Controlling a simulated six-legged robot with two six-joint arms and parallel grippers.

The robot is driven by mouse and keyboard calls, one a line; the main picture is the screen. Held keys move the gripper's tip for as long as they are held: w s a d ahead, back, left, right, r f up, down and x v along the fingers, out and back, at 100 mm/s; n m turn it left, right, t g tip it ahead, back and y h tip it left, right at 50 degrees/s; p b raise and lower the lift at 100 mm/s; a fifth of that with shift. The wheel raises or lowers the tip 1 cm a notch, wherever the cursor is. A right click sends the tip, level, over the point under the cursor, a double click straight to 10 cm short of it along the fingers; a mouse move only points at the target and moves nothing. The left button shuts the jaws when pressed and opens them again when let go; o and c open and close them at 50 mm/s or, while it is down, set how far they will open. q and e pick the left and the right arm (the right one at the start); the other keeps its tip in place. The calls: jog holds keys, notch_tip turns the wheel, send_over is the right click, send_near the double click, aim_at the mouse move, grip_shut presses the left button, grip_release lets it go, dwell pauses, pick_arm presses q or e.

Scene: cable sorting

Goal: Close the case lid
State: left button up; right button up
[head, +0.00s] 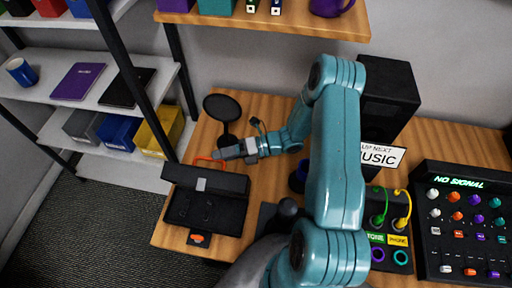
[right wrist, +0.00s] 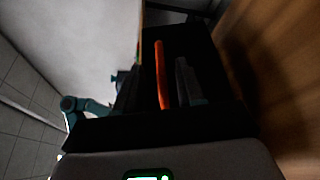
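The black case (head: 177,208) sits at the table's left front corner with its lid (head: 222,183) raised and its inside showing. An orange handle (head: 205,159) shows along the lid's upper edge; an orange strip (right wrist: 162,75) also shows in the right wrist view. My right gripper (head: 222,154) is at the lid's upper edge, beside the handle. In the right wrist view its two fingers (right wrist: 158,88) stand apart, with the orange strip between them; contact is unclear in the dark. My left gripper is not in view.
A round black stand (head: 222,107) rises just behind my right gripper. A black speaker (head: 388,95), a MUSIC sign (head: 382,156), a cable panel (head: 389,230) and a mixer (head: 465,220) stand to the right. Shelves (head: 110,90) are at the left.

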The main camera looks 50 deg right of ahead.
jog(key=b+v, duration=0.1)
jog(key=v, duration=1)
jog(key=shift+s+d+b, duration=0.2)
jog(key=shift+s+b, duration=0.05)
jog(key=shift+b, duration=0.15)
jog(key=shift+r, duration=0.1)
